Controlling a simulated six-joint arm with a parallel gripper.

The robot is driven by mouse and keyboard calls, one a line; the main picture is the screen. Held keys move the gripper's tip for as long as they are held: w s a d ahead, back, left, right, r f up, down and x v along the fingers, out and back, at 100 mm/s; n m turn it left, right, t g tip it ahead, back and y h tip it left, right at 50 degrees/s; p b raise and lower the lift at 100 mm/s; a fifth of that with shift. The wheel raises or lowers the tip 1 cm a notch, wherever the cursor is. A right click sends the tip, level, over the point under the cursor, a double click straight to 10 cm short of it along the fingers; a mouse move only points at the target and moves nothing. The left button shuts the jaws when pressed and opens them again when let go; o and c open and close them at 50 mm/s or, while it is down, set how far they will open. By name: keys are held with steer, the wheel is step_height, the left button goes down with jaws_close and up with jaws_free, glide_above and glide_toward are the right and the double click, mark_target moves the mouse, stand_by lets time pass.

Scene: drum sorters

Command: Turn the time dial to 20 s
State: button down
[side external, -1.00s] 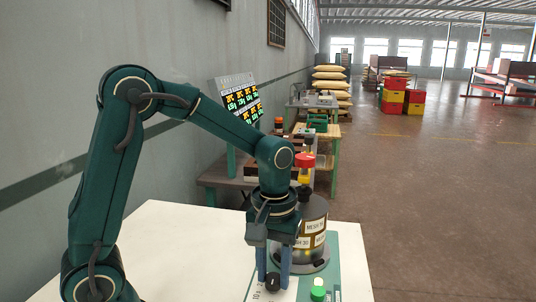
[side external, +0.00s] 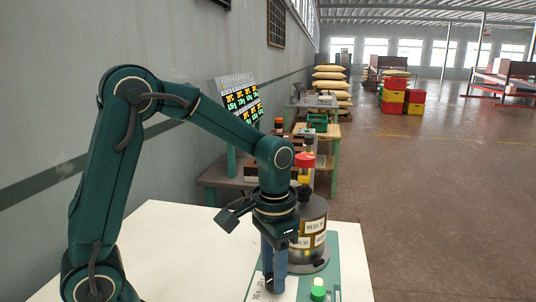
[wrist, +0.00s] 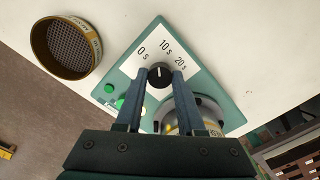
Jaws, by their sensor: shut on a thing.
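The time dial (wrist: 160,76) is a black round knob with a white pointer line on a white label panel (wrist: 133,66). The panel carries the marks 0 s, 10 s and 20 s. In the wrist view the pointer aims roughly up the picture, close to the 10 s mark and short of 20 s. My gripper (wrist: 160,77) is shut on the dial, one finger on each side.
The drum sorter (side external: 313,228) with mesh labels stands close behind my gripper on the green base (side external: 345,262). A green button (side external: 318,291) sits to the right of my gripper. A round sieve (wrist: 68,48) lies on the white table in the wrist view.

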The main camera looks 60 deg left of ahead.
steer(key=m, duration=0.4)
steer(key=shift+m, duration=0.3)
steer(key=m, duration=0.3)
steer(key=shift+m, duration=0.3)
steer(key=m, duration=0.4)
steer(key=shift+m, duration=1.8)
steer(key=c, duration=0.5)
jaws_free()
steer(key=shift+r, duration=2.6)
